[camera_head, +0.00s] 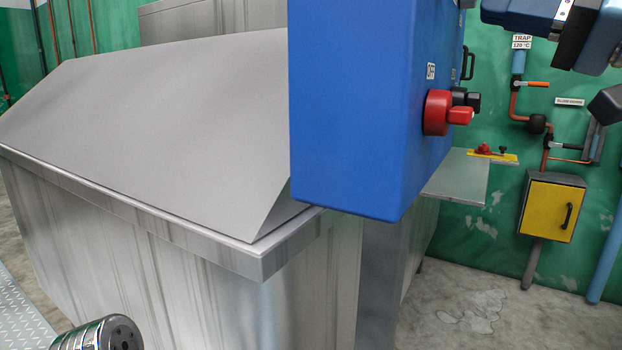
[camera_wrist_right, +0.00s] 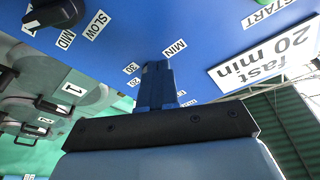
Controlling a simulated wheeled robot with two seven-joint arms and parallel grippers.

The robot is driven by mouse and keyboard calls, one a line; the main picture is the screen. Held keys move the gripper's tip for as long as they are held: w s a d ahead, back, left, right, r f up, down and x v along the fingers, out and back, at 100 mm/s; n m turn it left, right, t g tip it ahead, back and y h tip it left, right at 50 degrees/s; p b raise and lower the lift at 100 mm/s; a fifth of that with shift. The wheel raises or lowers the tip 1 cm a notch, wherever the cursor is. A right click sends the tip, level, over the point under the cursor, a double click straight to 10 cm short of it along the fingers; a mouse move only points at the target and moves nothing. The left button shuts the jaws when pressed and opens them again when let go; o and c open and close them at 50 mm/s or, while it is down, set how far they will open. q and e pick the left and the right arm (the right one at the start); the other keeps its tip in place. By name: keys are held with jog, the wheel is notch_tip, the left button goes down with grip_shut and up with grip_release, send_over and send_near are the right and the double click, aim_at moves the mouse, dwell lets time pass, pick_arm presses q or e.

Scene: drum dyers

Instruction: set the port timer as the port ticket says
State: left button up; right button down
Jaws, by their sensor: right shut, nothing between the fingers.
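The port timer's scale shows on the blue control panel in the right wrist view, with a MIN label (camera_wrist_right: 174,49), a 30 label and smaller marks. The timer's knob is hidden behind my right gripper (camera_wrist_right: 157,70), so its setting cannot be read. My right gripper is shut, its fingers over the middle of the scale; I cannot tell whether they touch. In the head view the right gripper's body (camera_head: 520,14) is at the top right, beside the panel. The port ticket (camera_wrist_right: 265,55) is white and reads "fast 20 min".
A black speed knob (camera_wrist_right: 55,14) sits near the SLOW and MID labels; a START label (camera_wrist_right: 268,12) is opposite. The blue control box (camera_head: 365,110) has a red switch (camera_head: 440,112) on its side. A large metal vat (camera_head: 170,230) stands left. A yellow box (camera_head: 551,208) hangs on the green wall.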

jog(key=shift+s+a+r, duration=0.1)
jog(key=shift+r, duration=0.1)
dwell(0.5)
jog(key=shift+s+a+f+b, duration=0.15)
jog(key=shift+s+f+b, duration=0.2)
jog(key=shift+b, duration=0.1)
jog(key=s+d, duration=0.2)
jog(key=d, duration=0.1)
jog(key=s+d, duration=0.1)
jog(key=d, duration=0.1)
